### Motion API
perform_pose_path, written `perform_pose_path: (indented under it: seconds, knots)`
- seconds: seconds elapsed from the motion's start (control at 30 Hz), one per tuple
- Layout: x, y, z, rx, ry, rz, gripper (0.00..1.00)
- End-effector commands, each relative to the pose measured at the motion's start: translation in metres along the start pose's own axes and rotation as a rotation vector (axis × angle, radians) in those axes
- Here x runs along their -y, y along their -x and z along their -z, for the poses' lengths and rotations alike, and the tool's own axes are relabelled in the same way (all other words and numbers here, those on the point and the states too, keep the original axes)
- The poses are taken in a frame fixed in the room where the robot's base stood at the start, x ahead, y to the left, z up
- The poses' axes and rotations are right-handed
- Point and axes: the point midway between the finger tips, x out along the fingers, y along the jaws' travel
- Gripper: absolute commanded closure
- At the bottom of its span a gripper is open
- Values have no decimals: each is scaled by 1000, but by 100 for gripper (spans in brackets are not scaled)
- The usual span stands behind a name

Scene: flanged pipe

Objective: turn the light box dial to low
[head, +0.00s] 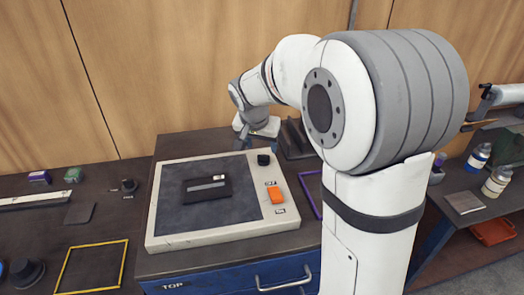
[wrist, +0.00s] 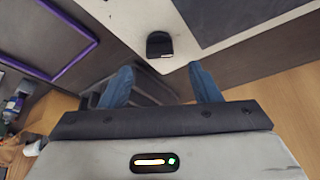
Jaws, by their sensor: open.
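The light box (head: 168,236) is a pale-framed panel with a dark surface, lying on the blue cabinet. Its black dial (head: 264,160) sits at the far right corner of the frame. In the wrist view the dial (wrist: 159,44) shows just beyond the gap between my blue fingertips, with nothing gripped. My gripper (head: 252,136) is open behind the light box's far right corner in the head view, and it also shows in the wrist view (wrist: 161,80). The dial's setting marks are too small to read.
An orange switch (head: 275,194) sits on the light box's right frame, near the dial. A dark flat piece (head: 207,188) lies on the panel. A dark stepped block (head: 294,140) stands right of my gripper. A purple frame (head: 309,192) lies to the right.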

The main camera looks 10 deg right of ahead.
Motion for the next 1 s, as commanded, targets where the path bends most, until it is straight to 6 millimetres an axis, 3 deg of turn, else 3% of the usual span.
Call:
perform_pose_path:
  seconds: [0.3,0.67,1.0]
  knots:
    - [-1,-44,0,2,1,-2,44]
    - [-1,-52,0,1,1,0,44]
    - [-1,-51,0,1,1,0,71]
